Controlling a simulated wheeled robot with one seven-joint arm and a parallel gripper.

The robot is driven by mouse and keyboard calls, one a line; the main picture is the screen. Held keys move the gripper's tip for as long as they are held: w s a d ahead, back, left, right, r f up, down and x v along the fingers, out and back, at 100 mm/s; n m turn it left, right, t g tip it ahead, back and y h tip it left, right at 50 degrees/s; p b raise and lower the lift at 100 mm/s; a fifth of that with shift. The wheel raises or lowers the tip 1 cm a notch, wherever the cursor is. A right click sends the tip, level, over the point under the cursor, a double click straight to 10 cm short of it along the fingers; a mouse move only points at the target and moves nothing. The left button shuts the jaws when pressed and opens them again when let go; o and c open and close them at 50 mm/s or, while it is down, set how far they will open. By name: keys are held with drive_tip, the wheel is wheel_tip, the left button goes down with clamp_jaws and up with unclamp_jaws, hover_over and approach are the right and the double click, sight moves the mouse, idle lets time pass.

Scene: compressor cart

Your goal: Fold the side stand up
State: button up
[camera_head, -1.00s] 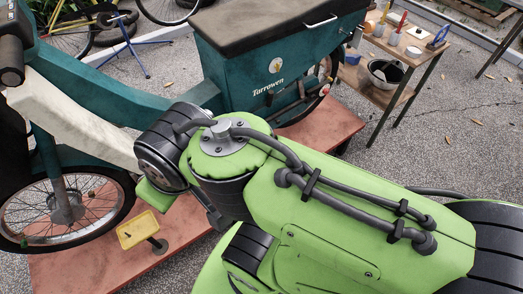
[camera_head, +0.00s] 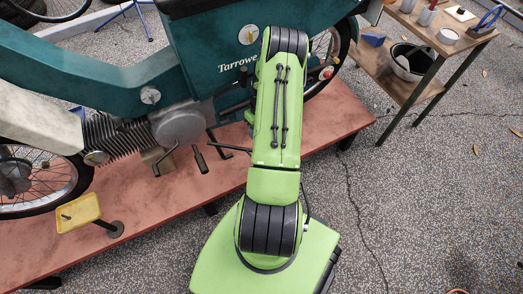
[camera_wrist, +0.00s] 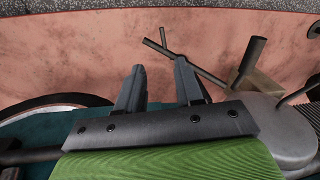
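The teal motorbike (camera_head: 190,60) stands on a low red platform (camera_head: 310,125). Thin dark bars stick out low beside its engine (camera_head: 180,127), over the platform; one (camera_head: 230,148) points right and another (camera_head: 199,159) points toward me. In the wrist view crossing dark bars (camera_wrist: 193,62) show beyond my fingers. The side stand seems to be among these bars, but I cannot tell which for sure. My gripper (camera_wrist: 160,88) is open and empty, its two fingers apart, with bare platform behind the gap. In the head view my arm hides it against the bike's side.
A wooden block (camera_wrist: 262,88) sits below the engine, with a thick dark rod beside it. A yellow tray (camera_head: 78,213) stands at the platform's front left. A wooden workbench (camera_head: 425,40) with a bucket (camera_head: 412,62) stands at the right.

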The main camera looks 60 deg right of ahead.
drive_tip(key=f+b, duration=0.1)
drive_tip(key=f, duration=0.4)
drive_tip(key=a+f+b, duration=0.1)
drive_tip(key=f+b, duration=0.1)
drive_tip(key=f, duration=0.3)
drive_tip(key=w+a+f+b, duration=0.1)
drive_tip(key=f+b, duration=0.1)
drive_tip(key=f, duration=0.3)
drive_tip(key=shift+a+f, duration=0.2)
drive_tip(key=shift+c, duration=0.5)
clamp_jaws()
